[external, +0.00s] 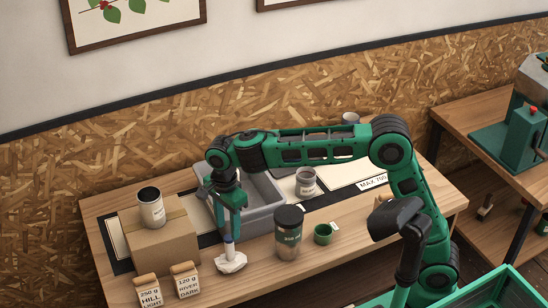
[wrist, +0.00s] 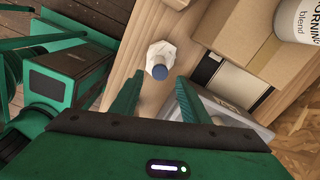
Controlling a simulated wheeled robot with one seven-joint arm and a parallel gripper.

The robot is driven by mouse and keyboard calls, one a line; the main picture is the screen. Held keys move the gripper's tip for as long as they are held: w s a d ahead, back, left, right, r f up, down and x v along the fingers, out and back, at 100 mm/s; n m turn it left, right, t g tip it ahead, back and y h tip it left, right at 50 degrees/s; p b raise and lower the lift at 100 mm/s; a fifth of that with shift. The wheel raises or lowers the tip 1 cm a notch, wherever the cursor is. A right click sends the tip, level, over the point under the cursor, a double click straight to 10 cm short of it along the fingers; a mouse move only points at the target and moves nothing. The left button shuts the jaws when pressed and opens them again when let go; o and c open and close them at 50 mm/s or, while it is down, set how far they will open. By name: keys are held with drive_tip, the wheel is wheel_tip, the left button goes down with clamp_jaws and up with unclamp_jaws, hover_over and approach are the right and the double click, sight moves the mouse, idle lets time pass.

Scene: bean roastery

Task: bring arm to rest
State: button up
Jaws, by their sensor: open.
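My gripper (external: 232,212) hangs pointing down over the wooden table, in front of the grey bin. It is open, with nothing between its fingers (wrist: 155,96) in the wrist view. Below it stands a small white faceted thing with a blue top (external: 230,262). In the wrist view this white thing (wrist: 161,52) lies just beyond the fingertips; whether they touch its top I cannot tell. My arm is stretched out to the left over the table, its elbow raised.
A grey bin (external: 259,219) stands behind my gripper. A cardboard box (external: 160,246) bears a white can (external: 151,208). Two labelled bags (external: 187,280) stand front left. A dark-lidded jar (external: 288,240), a green cup (external: 323,234) and a grey cup (external: 306,182) stand to the right.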

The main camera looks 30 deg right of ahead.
drive_tip(key=shift+r, duration=0.4)
drive_tip(key=shift+n+t, duration=0.3)
drive_tip(key=shift+n, duration=0.6)
drive_tip(key=w+d, duration=0.2)
drive_tip(key=d, duration=0.4)
drive_tip(key=w+d+r, duration=0.1)
drive_tip(key=w+d, duration=0.2)
drive_tip(key=d, duration=0.4)
drive_tip(key=w+d, duration=0.2)
drive_tip(key=d, duration=0.5)
drive_tip(key=shift+w+d+r, duration=0.2)
drive_tip(key=shift+w+r, duration=0.05)
drive_tip(key=s+d+f+n+h, duration=0.15)
drive_tip(key=s+d, duration=0.25)
drive_tip(key=d, duration=1.1)
drive_tip(key=s+d+f+n+y, duration=0.1)
drive_tip(key=s+d+n, duration=0.15)
drive_tip(key=d, duration=1.25)
drive_tip(key=s+d+f, duration=0.2)
drive_tip(key=s+d, duration=0.1)
drive_tip(key=s, duration=0.3)
drive_tip(key=s+d+f+n, duration=0.1)
drive_tip(key=s+d+f, duration=0.2)
drive_tip(key=s, duration=0.4)
drive_tip(key=s+d+f+n, duration=0.1)
drive_tip(key=s+d+f, duration=0.1)
drive_tip(key=s+d, duration=0.3)
drive_tip(key=shift+s+f, duration=0.25)
drive_tip(key=shift+s, duration=0.65)
